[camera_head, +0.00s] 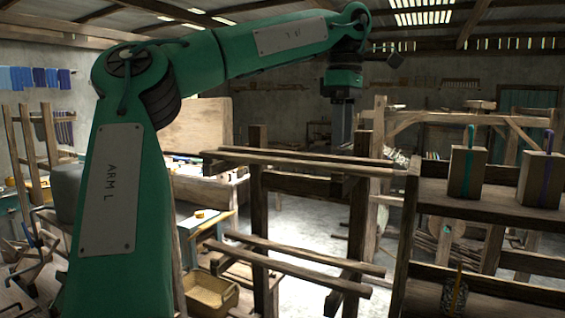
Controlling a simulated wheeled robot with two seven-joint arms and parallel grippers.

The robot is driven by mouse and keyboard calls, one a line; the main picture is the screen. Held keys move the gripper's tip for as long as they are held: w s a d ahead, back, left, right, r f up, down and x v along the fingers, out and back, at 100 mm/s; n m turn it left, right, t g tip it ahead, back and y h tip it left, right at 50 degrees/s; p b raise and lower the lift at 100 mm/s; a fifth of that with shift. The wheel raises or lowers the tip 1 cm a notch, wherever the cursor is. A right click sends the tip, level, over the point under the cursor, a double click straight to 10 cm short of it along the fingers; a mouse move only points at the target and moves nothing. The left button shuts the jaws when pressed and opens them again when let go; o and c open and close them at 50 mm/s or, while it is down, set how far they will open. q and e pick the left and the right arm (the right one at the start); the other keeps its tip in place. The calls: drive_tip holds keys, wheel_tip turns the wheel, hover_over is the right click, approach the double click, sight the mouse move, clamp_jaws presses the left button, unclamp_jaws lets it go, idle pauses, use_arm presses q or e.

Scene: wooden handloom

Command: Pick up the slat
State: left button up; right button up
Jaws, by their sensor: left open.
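My left arm comes in from the left and reaches over a wooden rack (258,200). My left gripper (342,142) points down from the wrist, open, with its fingers in front of or over the rack's upper bars. Long wooden slats lie across the rack: an upper pair (290,165) level with the fingertips, and a lower pair (300,267). I cannot tell which one is the task's slat, or whether a finger touches the upper pair. No slat is held. My right gripper is out of view.
A shelf unit (480,205) at the right holds two wooden blocks, one with a teal strand (467,172) and one with a purple strand (541,178). A larger timber frame (430,118) stands behind. A yellowish bin (210,292) sits low beside the rack.

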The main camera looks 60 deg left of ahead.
sight(345, 165)
use_arm(q)
drive_tip(key=shift+f, duration=0.2)
drive_tip(key=shift+d+f+p, duration=0.25)
drive_tip(key=shift+f+p, duration=0.05)
drive_tip(key=shift+p, duration=0.1)
wheel_tip(345, 165, down, 4)
drive_tip(key=shift+w+d+r+p, duration=0.1)
drive_tip(key=shift+d+p, duration=0.05)
drive_tip(key=shift+p, duration=0.9)
drive_tip(key=shift+f, duration=0.45)
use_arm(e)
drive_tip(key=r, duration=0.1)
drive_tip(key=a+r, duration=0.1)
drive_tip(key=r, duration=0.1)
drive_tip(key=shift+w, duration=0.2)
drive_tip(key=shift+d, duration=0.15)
use_arm(q)
drive_tip(key=c, duration=1.1)
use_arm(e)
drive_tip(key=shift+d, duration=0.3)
